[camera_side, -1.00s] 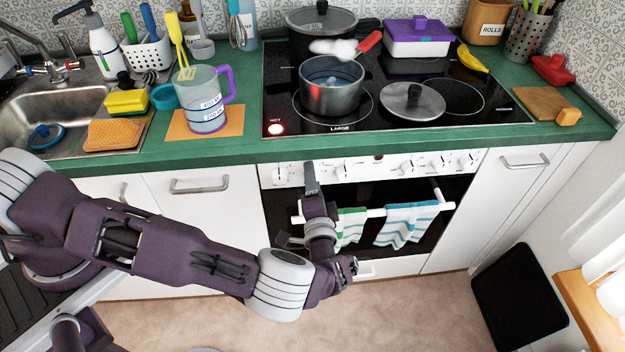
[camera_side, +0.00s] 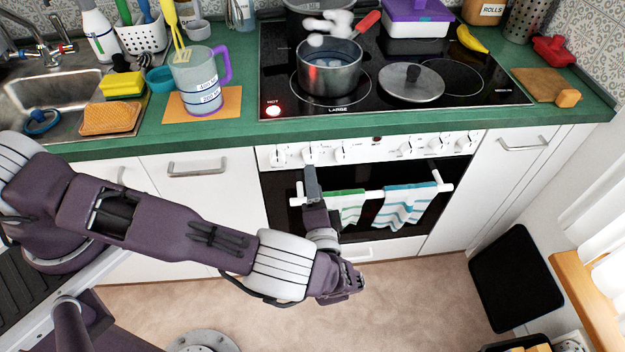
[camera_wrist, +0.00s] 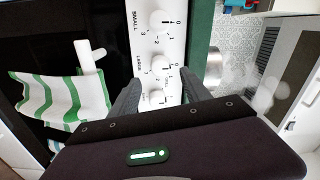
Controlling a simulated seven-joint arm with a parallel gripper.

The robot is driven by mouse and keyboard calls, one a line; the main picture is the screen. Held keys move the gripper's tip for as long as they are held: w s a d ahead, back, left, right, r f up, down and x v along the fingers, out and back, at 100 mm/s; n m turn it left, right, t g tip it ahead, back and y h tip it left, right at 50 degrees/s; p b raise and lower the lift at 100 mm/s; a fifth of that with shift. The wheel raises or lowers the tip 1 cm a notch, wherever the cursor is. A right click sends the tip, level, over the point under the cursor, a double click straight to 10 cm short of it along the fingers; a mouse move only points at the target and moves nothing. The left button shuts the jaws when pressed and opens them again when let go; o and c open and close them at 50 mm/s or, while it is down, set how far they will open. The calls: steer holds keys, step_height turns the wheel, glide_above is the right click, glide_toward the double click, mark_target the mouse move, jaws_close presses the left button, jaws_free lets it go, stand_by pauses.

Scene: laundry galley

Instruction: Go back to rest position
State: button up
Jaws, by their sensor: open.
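My gripper (camera_side: 312,182) points upward in front of the oven front, just below the row of white knobs (camera_side: 340,152). In the wrist view my gripper (camera_wrist: 160,92) is open, its two dark fingers apart, with the knob panel (camera_wrist: 165,25) showing between and beyond them. Nothing is held between the fingers. The knobs are marked SMALL and LARGE in the wrist view. From the side only one finger shows clearly, and I cannot tell how far it is from the panel.
The oven rail (camera_side: 425,190) carries a green-striped towel (camera_side: 347,205) and a blue-striped towel (camera_side: 405,204). A measuring jug (camera_side: 200,80) stands left. The floor (camera_side: 410,305) is clear in front.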

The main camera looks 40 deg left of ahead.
steer(key=s+a+r+n+g+h, duration=0.2)
steer(key=a+r+g, duration=0.15)
steer(key=r, duration=0.35)
steer(key=s+a+r+n+g+h, duration=0.1)
steer(key=s+a+r+n+g, duration=0.15)
steer(key=r+g, duration=0.4)
steer(key=s+a+r+n+g+h, duration=0.2)
steer(key=a+r, duration=0.1)
steer(key=r, duration=0.6)
steer(key=s+r+t+h, duration=0.2)
steer(key=s+r+h, duration=0.2)
steer(key=s, duration=0.5)
steer(key=s+r+t+h, duration=0.2)
steer(key=s+r+h, duration=0.1)
steer(key=s+r, duration=0.5)
steer(key=shift+s+r+t+h, duration=0.25)
steer(key=shift+s+t+h, duration=0.15)
steer(key=shift+s, duration=0.85)
steer(key=shift+a, duration=0.1)
